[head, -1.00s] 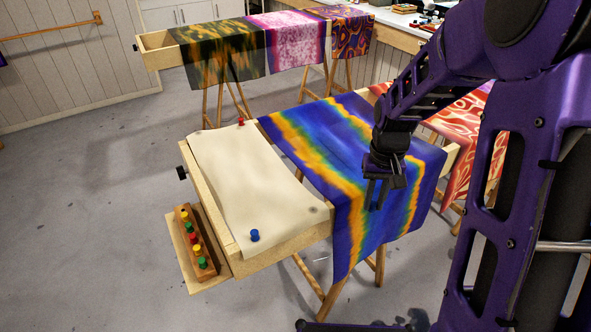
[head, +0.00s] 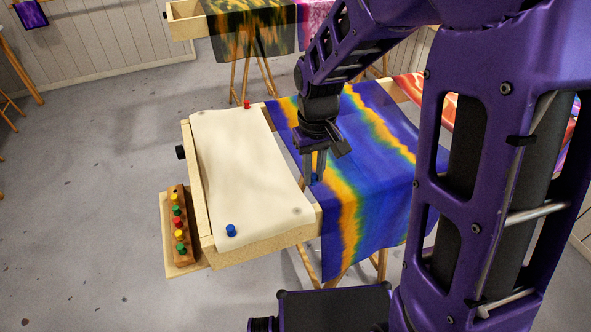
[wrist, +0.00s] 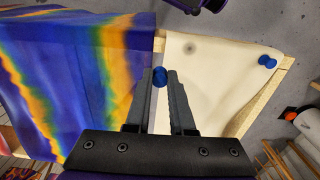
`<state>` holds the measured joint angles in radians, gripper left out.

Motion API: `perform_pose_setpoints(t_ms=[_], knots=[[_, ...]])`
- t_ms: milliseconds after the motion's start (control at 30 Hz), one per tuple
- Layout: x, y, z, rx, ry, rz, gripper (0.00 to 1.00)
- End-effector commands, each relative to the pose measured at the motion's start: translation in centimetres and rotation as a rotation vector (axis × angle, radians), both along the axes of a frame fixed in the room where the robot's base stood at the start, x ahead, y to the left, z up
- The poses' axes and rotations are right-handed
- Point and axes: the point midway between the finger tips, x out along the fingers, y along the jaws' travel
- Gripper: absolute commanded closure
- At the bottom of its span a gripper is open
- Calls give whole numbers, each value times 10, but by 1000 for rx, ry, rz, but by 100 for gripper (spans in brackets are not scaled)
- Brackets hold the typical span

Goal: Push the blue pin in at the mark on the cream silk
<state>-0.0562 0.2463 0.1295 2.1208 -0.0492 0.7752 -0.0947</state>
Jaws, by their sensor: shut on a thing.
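The cream silk (head: 244,165) lies over a wooden frame, and it also shows in the wrist view (wrist: 215,75). A dark round mark (head: 296,211) is at its near right corner; in the wrist view the mark (wrist: 188,47) lies just beyond and right of my fingertips. My gripper (head: 313,178) points down above the edge between the cream silk and the dyed silk. In the wrist view my gripper (wrist: 163,77) is shut on a blue pin (wrist: 159,76), held at the fingertips. The held pin is hard to make out in the head view.
Another blue pin (head: 231,230) stands in the near left corner of the cream silk, and a red pin (head: 247,104) at its far edge. A wooden block (head: 178,225) with several coloured pins sits left of the frame. Blue and yellow dyed silk (head: 375,170) hangs to the right.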

Motion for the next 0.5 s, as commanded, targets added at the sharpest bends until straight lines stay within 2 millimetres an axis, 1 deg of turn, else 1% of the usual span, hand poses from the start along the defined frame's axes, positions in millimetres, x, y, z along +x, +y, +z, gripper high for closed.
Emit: perform_pose_setpoints(t_ms=[33,100,200,300,500], knots=[[-11,14,11,-1,-3,70,100],[-23,27,17,-3,-2,146,100],[-33,38,22,-4,-1,214,100],[-37,40,21,-5,0,234,100],[-36,40,15,-4,1,232,100]])
